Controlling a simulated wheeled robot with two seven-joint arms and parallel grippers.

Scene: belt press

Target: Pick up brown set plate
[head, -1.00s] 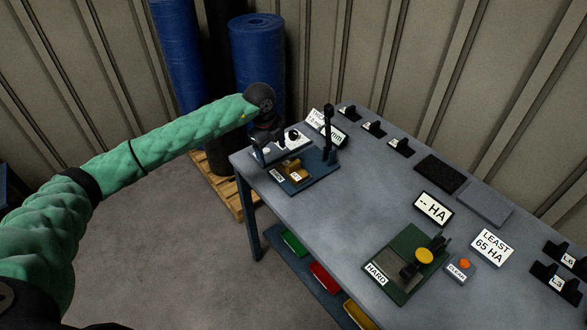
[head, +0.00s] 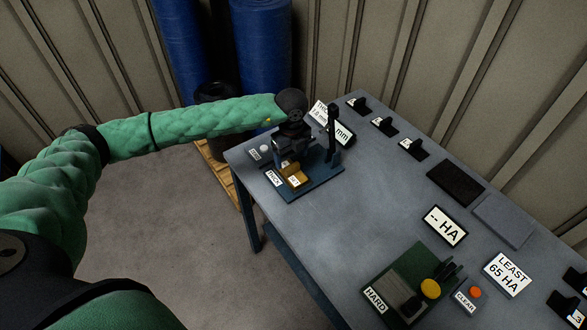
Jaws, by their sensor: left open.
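The brown set plate (head: 292,173) is a small brown-gold piece on the blue gauge base (head: 318,185) at the far left end of the table in the head view. A small white label sits at its front. My left gripper (head: 287,158) is open, pointing down just above and behind the plate. The dark gripper body hides part of the gauge, and I cannot tell whether the fingers touch the plate. My right gripper is not in view.
A dark upright post (head: 333,125) stands close right of the left gripper, with a tilted display (head: 343,134) behind it. A green hardness fixture (head: 405,283) is at the front. The middle of the grey table (head: 345,215) is clear.

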